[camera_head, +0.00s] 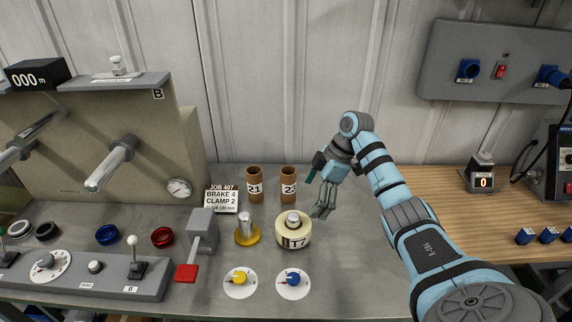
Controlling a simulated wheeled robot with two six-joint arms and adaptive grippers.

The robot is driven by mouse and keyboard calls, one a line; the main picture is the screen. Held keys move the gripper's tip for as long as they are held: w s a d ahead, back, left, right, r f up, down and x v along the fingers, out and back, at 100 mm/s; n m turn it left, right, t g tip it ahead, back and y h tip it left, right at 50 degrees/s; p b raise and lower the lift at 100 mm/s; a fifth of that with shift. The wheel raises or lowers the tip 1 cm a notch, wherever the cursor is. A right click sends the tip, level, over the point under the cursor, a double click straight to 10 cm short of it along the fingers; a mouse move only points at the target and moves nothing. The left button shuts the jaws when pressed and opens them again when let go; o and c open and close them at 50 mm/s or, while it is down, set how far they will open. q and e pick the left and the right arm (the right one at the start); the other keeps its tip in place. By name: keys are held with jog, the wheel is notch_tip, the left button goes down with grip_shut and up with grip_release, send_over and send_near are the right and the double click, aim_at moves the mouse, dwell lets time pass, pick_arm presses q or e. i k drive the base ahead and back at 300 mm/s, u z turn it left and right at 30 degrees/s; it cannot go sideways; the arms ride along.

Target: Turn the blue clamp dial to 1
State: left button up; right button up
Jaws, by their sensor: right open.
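The blue clamp dial (293,281) is a small blue knob on a round white face at the front of the grey bench. The marks on its face and its setting are too small to read. My right gripper (318,197) is open and empty. It hangs above the bench, behind and to the right of the dial, close to the cream roll marked 17 (293,237). It is apart from the dial. My left gripper is not in view.
A yellow dial (240,281) sits just left of the blue one. A card (222,199) reads JOB 407, BRAKE 4, CLAMP 2. Brown rolls (254,186) stand behind. Bench right of the dial is clear.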

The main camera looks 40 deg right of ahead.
aim_at(292, 278)
jog(key=k, duration=1)
